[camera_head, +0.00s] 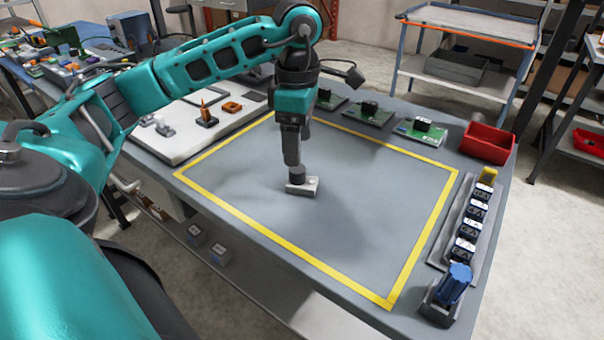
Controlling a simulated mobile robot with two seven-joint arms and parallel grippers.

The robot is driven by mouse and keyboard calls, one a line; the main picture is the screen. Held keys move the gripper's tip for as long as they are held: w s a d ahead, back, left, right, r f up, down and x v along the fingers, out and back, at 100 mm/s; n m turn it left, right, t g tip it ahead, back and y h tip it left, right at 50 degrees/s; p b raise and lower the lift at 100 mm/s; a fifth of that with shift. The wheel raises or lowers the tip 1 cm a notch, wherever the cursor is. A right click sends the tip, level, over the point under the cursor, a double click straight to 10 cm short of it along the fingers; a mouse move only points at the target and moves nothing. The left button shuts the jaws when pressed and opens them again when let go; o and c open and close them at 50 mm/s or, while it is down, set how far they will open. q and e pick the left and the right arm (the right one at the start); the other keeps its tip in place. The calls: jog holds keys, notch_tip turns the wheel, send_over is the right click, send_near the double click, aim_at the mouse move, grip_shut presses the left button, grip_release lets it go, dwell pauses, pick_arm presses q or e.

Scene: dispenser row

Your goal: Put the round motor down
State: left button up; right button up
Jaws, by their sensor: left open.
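My right gripper is not in view.
The yellow-outlined area (370,215) is otherwise clear. Green circuit boards (420,131) lie along the back edge. A red bin (487,142) stands at the back right corner. A row of dark blocks (474,212) and a blue part in a holder (456,282) line the right edge.

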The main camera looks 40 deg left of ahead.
aim_at(301, 169)
pick_arm(q)
notch_tip(301, 169, down, 9)
jog(key=shift+w+d+r, duration=0.1)
jog(key=shift+w+d, duration=0.05)
dwell(0.4)
jog(key=shift+c, duration=0.3)
grip_shut()
